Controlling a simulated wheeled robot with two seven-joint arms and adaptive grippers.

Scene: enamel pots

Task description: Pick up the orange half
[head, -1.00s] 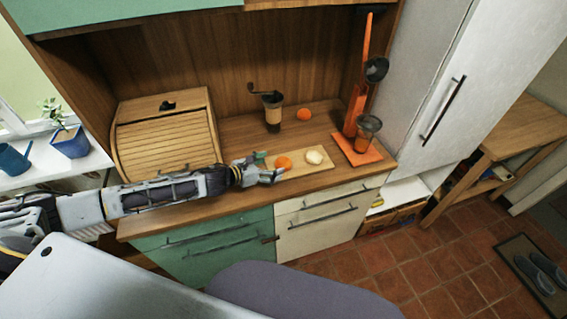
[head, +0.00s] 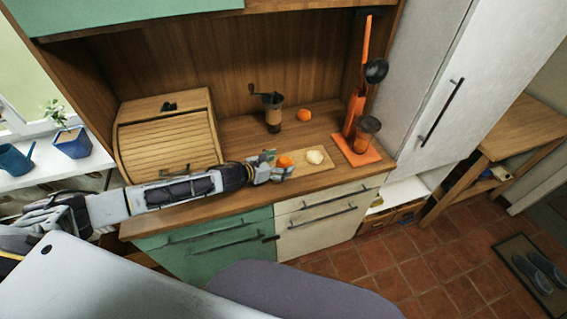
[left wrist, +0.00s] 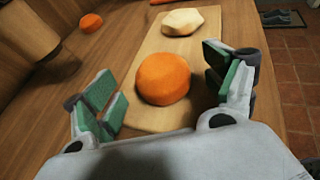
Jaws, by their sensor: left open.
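The orange half (left wrist: 163,78) lies on a light wooden cutting board (left wrist: 142,118), its rounded peel side up in the left wrist view. In the head view the orange half (head: 285,161) shows at the tip of my left arm. My left gripper (left wrist: 165,88) is open, with its green-padded fingers on either side of the orange half. A gap shows between each finger and the fruit. In the head view my left gripper (head: 275,168) is low over the left part of the board. My right gripper is not in view.
A pale lump (head: 315,157) lies on the board beyond the orange half. Another orange fruit (head: 304,115) and a hand grinder (head: 273,112) stand farther back. An orange press (head: 357,140) stands to the right, a roll-top bread box (head: 168,142) to the left.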

